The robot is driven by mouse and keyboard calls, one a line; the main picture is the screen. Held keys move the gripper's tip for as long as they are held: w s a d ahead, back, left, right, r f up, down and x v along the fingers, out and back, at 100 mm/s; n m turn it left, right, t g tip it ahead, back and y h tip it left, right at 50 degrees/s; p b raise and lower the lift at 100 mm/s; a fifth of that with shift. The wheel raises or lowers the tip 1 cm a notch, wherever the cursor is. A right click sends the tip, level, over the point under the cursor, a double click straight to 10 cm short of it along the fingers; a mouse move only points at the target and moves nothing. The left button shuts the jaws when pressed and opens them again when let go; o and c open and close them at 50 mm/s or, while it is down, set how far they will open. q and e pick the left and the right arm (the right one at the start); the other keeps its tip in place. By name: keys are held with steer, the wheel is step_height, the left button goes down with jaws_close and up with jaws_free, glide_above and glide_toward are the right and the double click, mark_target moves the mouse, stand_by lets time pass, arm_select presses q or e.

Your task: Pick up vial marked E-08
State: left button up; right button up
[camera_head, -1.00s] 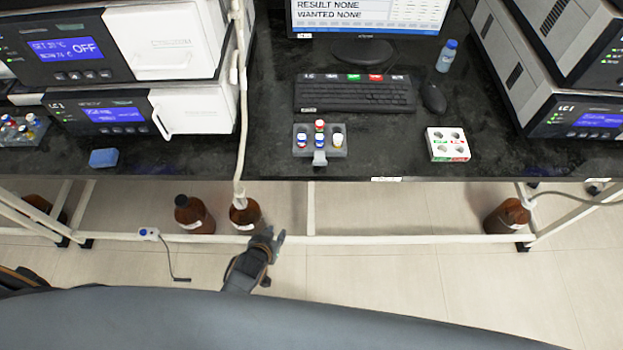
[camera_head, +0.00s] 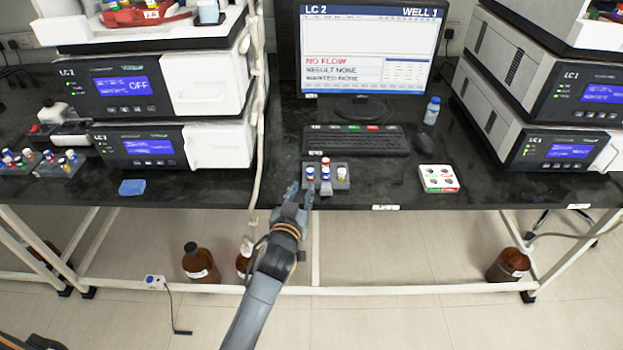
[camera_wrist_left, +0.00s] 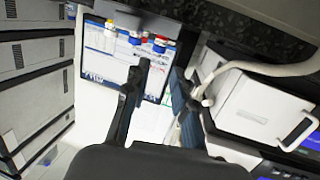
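A small grey rack (camera_head: 338,184) stands near the front edge of the bench with several capped vials, with red, blue and whitish caps. One of them is a red-capped vial (camera_head: 325,162). No label reading E-08 is legible, so I cannot tell which vial it is. My left gripper (camera_head: 299,196) is open and empty, just in front of the rack at the bench edge. My right gripper is not in view.
A white block with round wells (camera_head: 439,178) sits right of the rack. A keyboard (camera_head: 356,140), mouse (camera_head: 434,144) and monitor (camera_head: 369,50) are behind. A white tube (camera_head: 258,150) hangs left of the rack. Another vial rack (camera_head: 60,165) is at far left.

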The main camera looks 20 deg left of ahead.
mark_target(310, 176)
arm_select(q)
steer(key=w, duration=0.3)
steer(key=shift+w+a+f, duration=0.15)
steer(key=shift+w+f, duration=0.1)
steer(key=shift+f, duration=0.05)
steer(key=w, duration=0.1)
steer(key=w+f, duration=0.1)
steer(key=w, duration=0.2)
steer(key=shift+w+a+f, duration=0.1)
steer(key=shift+w+f, duration=0.2)
steer(key=shift+w, duration=0.1)
steer(key=shift+c, duration=0.3)
steer(key=c, duration=0.4)
